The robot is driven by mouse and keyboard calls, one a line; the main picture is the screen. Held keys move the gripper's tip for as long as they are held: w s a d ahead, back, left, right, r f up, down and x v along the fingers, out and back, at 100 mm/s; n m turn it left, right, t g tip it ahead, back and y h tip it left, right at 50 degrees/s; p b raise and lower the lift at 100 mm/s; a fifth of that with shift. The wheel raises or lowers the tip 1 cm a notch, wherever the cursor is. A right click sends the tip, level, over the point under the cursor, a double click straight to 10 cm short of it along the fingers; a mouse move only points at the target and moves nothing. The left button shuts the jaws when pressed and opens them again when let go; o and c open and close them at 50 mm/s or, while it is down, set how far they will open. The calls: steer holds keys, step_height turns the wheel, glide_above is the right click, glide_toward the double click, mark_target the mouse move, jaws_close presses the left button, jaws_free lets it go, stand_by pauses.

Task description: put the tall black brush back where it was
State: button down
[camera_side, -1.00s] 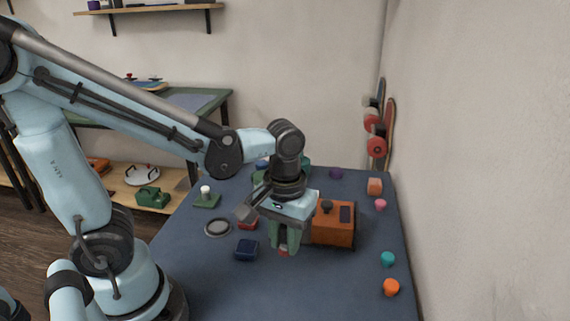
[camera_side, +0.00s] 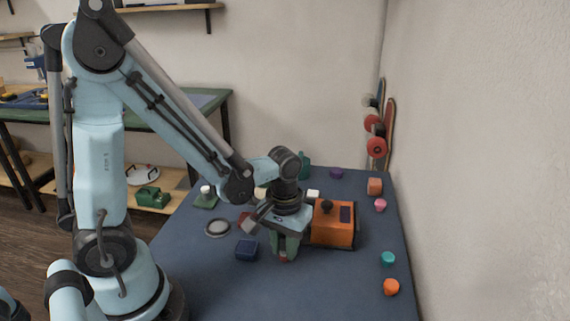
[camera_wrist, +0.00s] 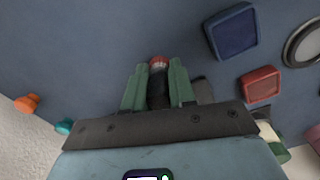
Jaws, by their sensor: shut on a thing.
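My gripper (camera_side: 285,248) is low over the blue table, just left of the orange box. In the wrist view its two green fingers (camera_wrist: 158,90) are shut on a dark, narrow object with a red end, which I take to be the tall black brush (camera_wrist: 158,88). The red end (camera_wrist: 158,63) points out past the fingertips. In the side view only a small reddish bit (camera_side: 284,259) shows below the fingers; the rest is hidden by the gripper. I cannot tell whether the brush touches the table.
An orange box (camera_side: 333,232) with a black knob stands close to the gripper's right. A dark blue block (camera_side: 246,250) and a grey round dish (camera_side: 217,228) lie to the left. Teal (camera_side: 387,258) and orange (camera_side: 391,287) pieces lie at the right edge. The table's front is clear.

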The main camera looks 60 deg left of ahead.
mark_target(281, 235)
steer(key=shift+f, duration=0.15)
steer(key=c, duration=0.9)
jaws_free()
step_height(281, 235, up, 12)
steer(key=shift+r, duration=0.1)
steer(key=shift+s+a+r+m+t, duration=0.1)
steer(key=shift+s+r+m+t, duration=0.05)
steer(key=shift+m+t, duration=0.2)
steer(key=shift+s+a+m+t, duration=0.1)
steer(key=shift+m+t, duration=0.35)
steer(key=shift+t, duration=0.2)
steer(key=shift+s+a+m+t, duration=0.1)
steer(key=shift+m+t, duration=0.3)
steer(key=shift+t, duration=0.2)
steer(key=shift+w+a+r+m+t, duration=0.1)
steer(key=shift+a+r+m+t, duration=0.05)
steer(key=shift+m+t, duration=0.75)
steer(key=shift+w+a+r+m+t, duration=0.15)
steer(key=shift+m+t, duration=0.45)
steer(key=shift+t, duration=0.5)
